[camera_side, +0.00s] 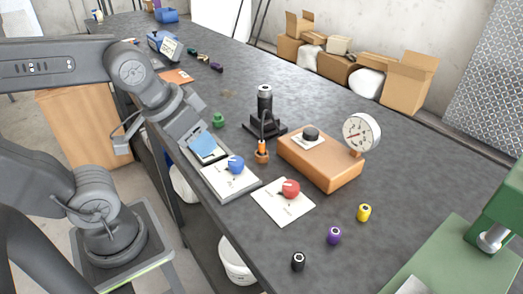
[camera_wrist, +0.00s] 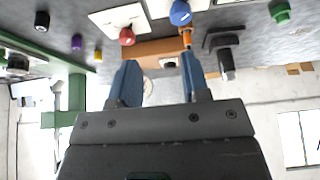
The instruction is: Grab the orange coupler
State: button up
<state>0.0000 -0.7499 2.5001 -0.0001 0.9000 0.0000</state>
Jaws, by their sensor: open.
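The orange coupler (camera_side: 262,147) is a small upright piece in a brown-orange base on the dark bench, just in front of the black post stand (camera_side: 265,110). In the wrist view the orange coupler (camera_wrist: 186,38) shows at the top, just beyond the right fingertip. My gripper (camera_wrist: 158,60) has two blue fingers spread apart with nothing between them. In the side view my gripper (camera_side: 206,148) is left of the coupler, over the white panel by the blue knob, apart from the coupler. The coupler's lower end is hidden in its base.
An orange-brown box (camera_side: 320,160) with a dial gauge (camera_side: 361,133) stands right of the coupler. A blue knob (camera_side: 236,164), a red knob (camera_side: 290,189) and a green piece (camera_side: 218,120) are nearby. Yellow, purple and black cylinders stand at the front. A green machine (camera_side: 460,250) fills the right corner.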

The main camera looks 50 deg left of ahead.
jog(key=shift+o, duration=0.4)
jog(key=m+y, duration=1.2)
jog(key=m, duration=1.1)
send_near(262, 145)
jog(key=x, duration=1.2)
jog(key=shift+w+a, duration=0.15)
jog(key=shift+a, duration=0.15)
grip_shut()
